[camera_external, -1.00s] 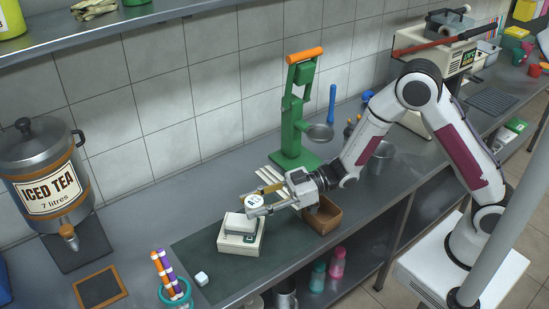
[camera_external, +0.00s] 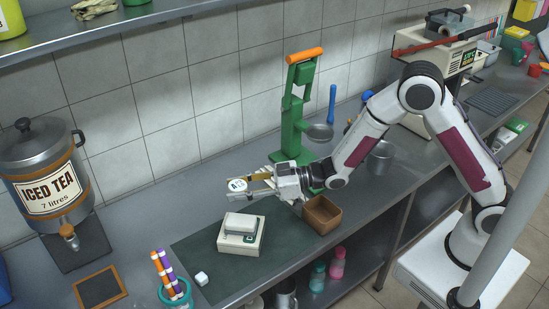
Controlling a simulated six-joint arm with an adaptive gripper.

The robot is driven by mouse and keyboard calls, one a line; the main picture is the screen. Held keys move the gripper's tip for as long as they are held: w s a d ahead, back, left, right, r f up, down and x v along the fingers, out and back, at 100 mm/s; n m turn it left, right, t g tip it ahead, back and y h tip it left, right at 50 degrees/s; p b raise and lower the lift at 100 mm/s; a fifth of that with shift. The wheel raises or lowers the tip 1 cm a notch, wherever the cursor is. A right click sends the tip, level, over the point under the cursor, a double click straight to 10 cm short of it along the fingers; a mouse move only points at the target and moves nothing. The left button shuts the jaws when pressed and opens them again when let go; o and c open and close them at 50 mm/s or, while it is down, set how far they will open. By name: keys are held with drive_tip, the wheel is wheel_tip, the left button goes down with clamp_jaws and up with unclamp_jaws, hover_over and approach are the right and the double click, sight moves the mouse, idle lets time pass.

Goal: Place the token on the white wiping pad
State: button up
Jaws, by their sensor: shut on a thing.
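The token (camera_external: 237,185) is a pale round disc with dark lettering on its face. My gripper (camera_external: 245,186) is shut on it and holds it in the air above the counter, on the wall side of a cream box (camera_external: 241,241). A white, rounded block (camera_external: 241,222) lies on top of this box; it may be the white wiping pad, but I cannot tell for sure. My gripper does not touch the box or the block.
The green press (camera_external: 290,130) with an orange handle stands behind my gripper. A brown open box (camera_external: 322,215) is to the right. A cup of coloured sticks (camera_external: 174,292) and a framed slate (camera_external: 100,288) stand front left. The dark mat (camera_external: 200,245) is clear left of the cream box.

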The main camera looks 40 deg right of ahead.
drive_tip(key=shift+f, duration=0.1)
hover_over(240, 219)
drive_tip(key=shift+f, duration=3)
drive_tip(key=shift+f, duration=1.9)
drive_tip(key=shift+f, duration=0.1)
drive_tip(key=o, duration=1.1)
drive_tip(key=shift+c, duration=0.2)
